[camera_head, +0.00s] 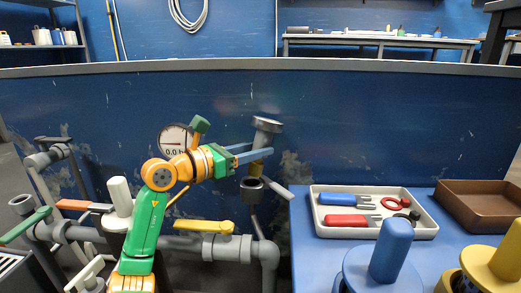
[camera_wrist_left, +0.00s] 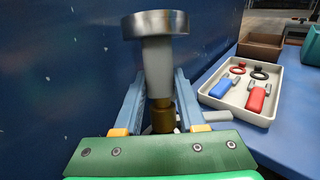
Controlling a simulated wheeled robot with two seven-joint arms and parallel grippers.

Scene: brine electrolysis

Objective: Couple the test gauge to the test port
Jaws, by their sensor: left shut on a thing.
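The test gauge (camera_head: 267,125) has a round grey metal head, a pale stem and a brass lower end. My left gripper (camera_head: 262,148) is shut on its stem and holds it roughly upright, slightly tilted. The test port appears to be the grey open-topped pipe end (camera_head: 252,188) just below the brass end. I cannot tell whether they touch. In the left wrist view the gauge (camera_wrist_left: 157,68) stands between the two blue fingers of my left gripper (camera_wrist_left: 160,95); its brass end hides most of what is below. My right gripper is not in view.
Grey pipework with a yellow-handled valve (camera_head: 204,226) and an orange-handled valve (camera_head: 84,205) lies around my left arm. A dial (camera_head: 173,138) is partly behind it. A white tray (camera_head: 428,232) of tools and a brown bin (camera_head: 480,205) stand on the blue table at right.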

